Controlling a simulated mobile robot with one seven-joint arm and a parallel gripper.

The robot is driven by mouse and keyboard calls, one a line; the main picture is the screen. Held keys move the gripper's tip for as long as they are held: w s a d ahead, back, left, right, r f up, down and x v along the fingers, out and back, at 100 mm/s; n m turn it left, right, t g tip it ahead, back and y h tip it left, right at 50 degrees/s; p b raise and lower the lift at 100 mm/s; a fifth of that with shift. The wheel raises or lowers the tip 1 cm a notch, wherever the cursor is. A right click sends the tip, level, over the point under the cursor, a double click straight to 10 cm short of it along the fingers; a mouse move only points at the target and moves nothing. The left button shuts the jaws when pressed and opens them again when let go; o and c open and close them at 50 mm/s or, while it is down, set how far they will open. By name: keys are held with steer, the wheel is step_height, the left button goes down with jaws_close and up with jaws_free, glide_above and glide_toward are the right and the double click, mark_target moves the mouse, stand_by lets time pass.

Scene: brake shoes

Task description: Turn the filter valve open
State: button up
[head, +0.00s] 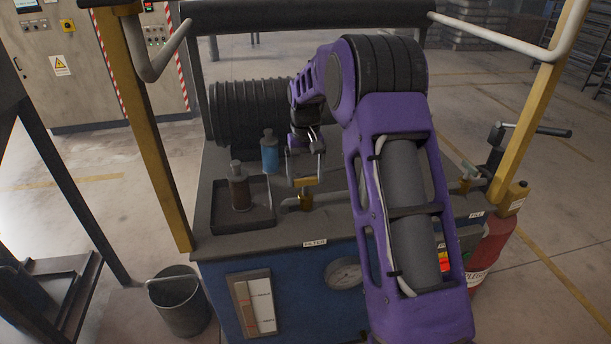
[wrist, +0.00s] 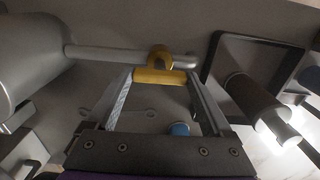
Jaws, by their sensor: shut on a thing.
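The filter valve has a yellow handle (head: 306,182) and a brass-coloured body on a grey pipe, behind the FILTER label (head: 314,243) on the bench top. My gripper (head: 305,172) reaches down over it from behind my purple arm. In the wrist view the yellow handle (wrist: 160,76) lies crosswise between the two fingertips of my gripper (wrist: 161,82), which are shut on its ends. The pipe (wrist: 110,55) runs behind it. The handle's exact angle to the pipe is hard to tell.
A dark tray (head: 262,222) with a brown bottle (head: 239,190) stands left of the valve, and a blue bottle (head: 269,153) behind. A second yellow valve (head: 465,183) is at the right, by the FILL label (head: 476,214). A black ribbed drum (head: 240,112) lies at the back.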

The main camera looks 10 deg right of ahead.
mark_target(305, 178)
steer(key=o, duration=1.1)
steer(key=shift+o, duration=0.2)
step_height(305, 178, up, 18)
steer(key=shift+f, duration=0.25)
